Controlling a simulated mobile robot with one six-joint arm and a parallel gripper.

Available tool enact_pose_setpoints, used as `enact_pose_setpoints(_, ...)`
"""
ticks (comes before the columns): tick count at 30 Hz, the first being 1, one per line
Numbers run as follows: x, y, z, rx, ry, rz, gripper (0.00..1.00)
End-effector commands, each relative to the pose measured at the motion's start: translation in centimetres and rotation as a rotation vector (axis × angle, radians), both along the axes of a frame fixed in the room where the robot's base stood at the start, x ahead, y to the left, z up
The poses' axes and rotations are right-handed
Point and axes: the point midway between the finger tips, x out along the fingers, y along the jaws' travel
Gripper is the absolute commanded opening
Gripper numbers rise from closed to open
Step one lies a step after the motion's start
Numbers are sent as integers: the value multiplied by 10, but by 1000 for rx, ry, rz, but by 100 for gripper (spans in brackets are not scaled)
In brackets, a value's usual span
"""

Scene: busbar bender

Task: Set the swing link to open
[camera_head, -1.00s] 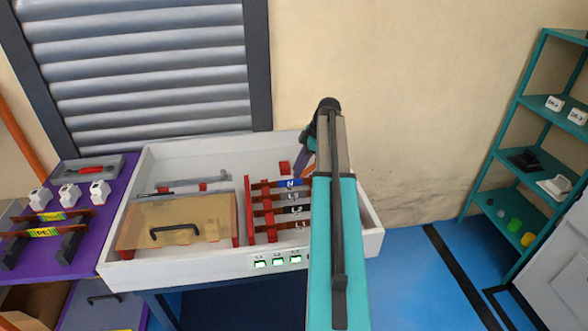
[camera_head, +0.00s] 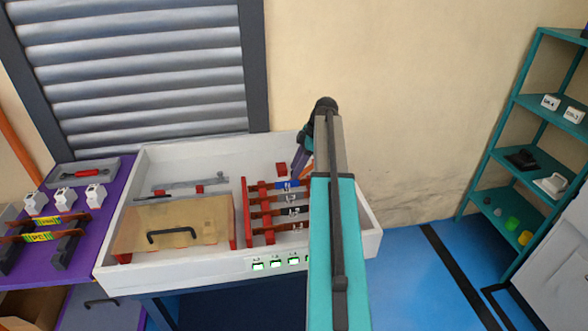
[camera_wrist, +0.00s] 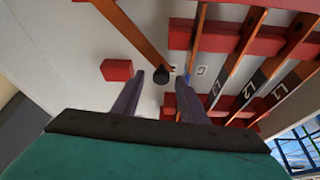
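The swing link (camera_wrist: 132,30) appears to be the copper-coloured bar in the wrist view. It slants from the top left to a round black knob (camera_wrist: 160,75) at its lower end. My gripper (camera_wrist: 162,84) is open, and the knob shows between its two fingertips with a gap on each side. I cannot tell whether the fingertips are level with the knob. In the head view my gripper (camera_head: 298,168) points down into the white tray, behind the N bar (camera_head: 272,186). The link cannot be made out there, beside or behind my arm.
Copper bars marked L1 (camera_wrist: 233,63), L2 and L3 run on red supports close right of my fingers. A red block (camera_wrist: 117,70) is close left. The white tray (camera_head: 365,236) has raised walls. A clear cover with a black handle (camera_head: 172,234) stands left of the bars.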

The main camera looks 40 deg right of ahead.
Motion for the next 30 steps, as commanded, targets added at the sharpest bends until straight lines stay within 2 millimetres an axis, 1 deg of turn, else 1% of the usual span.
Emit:
enact_pose_setpoints(8, -5, -7, 20, -1, -1, -1, 39)
enact_pose_setpoints(24, -23, -32, 93, -3, -3, -3, 39)
enact_pose_setpoints(30, -28, -40, 116, -5, -3, -3, 39)
